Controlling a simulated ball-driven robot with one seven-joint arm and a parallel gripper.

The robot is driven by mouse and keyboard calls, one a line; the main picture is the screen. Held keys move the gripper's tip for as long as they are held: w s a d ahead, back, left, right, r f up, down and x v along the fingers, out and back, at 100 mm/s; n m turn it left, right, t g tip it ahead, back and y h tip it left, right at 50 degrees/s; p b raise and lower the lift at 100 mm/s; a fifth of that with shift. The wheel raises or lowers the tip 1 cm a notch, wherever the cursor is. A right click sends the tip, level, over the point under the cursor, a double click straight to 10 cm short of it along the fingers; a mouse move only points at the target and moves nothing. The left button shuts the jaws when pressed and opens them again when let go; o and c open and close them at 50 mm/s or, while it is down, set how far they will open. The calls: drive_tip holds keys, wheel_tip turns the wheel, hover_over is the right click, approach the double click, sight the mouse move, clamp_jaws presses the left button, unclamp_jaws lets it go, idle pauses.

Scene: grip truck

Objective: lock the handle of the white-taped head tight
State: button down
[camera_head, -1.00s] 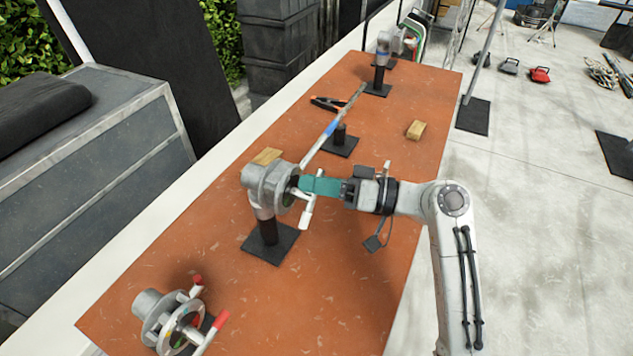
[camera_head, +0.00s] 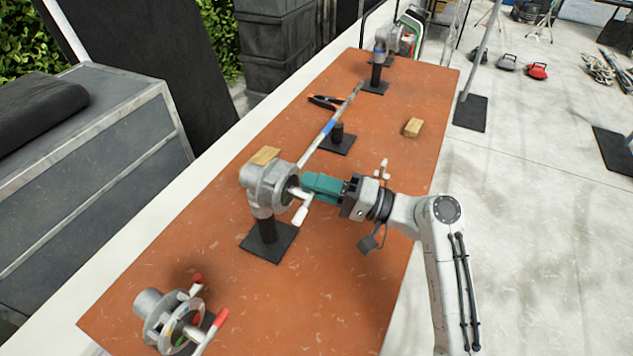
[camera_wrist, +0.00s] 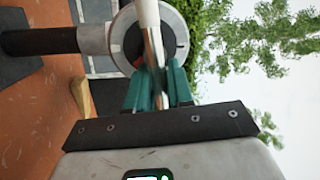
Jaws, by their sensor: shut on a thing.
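The grey metal head with the white handle (camera_head: 262,187) stands on a black post and base plate in the middle of the table. Its handle (camera_head: 301,213) has a white grip that points down and toward the front in the head view. My gripper (camera_head: 308,187) comes from the right, with its teal fingers at the handle close to the head's round face. In the wrist view the handle (camera_wrist: 149,18) runs between the two fingers (camera_wrist: 158,92), and the round face of the head (camera_wrist: 128,38) lies behind it. The fingers are shut on the handle and partly hide it.
A red-handled head (camera_head: 170,318) stands at the near left of the orange table (camera_head: 350,290). Another head (camera_head: 385,45) stands at the far end.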

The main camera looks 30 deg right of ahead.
drive_tip(key=shift+a+f, duration=0.15)
idle(0.3)
drive_tip(key=c, duration=1.1)
unclamp_jaws()
drive_tip(key=b+v, duration=0.3)
drive_tip(key=v, duration=0.8)
